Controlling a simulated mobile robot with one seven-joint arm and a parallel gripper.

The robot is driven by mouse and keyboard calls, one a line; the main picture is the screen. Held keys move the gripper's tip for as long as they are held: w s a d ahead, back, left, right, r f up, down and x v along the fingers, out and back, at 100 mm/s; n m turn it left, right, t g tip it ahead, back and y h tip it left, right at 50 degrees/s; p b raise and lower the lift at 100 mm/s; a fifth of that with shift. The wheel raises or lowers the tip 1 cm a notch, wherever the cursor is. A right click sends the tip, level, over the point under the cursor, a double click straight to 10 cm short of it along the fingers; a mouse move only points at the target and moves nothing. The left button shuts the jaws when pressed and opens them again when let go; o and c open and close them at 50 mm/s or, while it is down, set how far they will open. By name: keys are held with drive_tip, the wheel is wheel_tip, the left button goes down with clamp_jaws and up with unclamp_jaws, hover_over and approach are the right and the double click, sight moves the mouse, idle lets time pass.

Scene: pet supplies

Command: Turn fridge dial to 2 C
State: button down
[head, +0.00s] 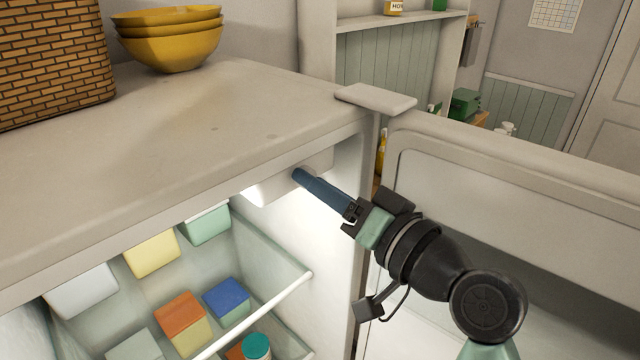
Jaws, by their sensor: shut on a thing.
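The fridge (170,145) stands open, with its lit interior below a pale top. A white housing (268,190) hangs under the top at the upper right of the interior and glows at its lower edge. My gripper (352,212) is shut on a long dark blue rod (325,190), to the right of the opening. The rod's far end meets or overlaps the housing; I cannot tell whether it touches. The dial face, its marks and any 2 C reading cannot be made out.
The open fridge door (530,190) stands to the right, close to my arm. Yellow bowls (170,40) and a woven basket (55,60) stand on top.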

drive_tip(key=m+p, duration=0.2)
drive_tip(key=m, duration=0.1)
idle(0.4)
drive_tip(key=shift+r, duration=0.1)
drive_tip(key=c, duration=0.5)
unclamp_jaws()
drive_tip(key=shift+c, duration=0.2)
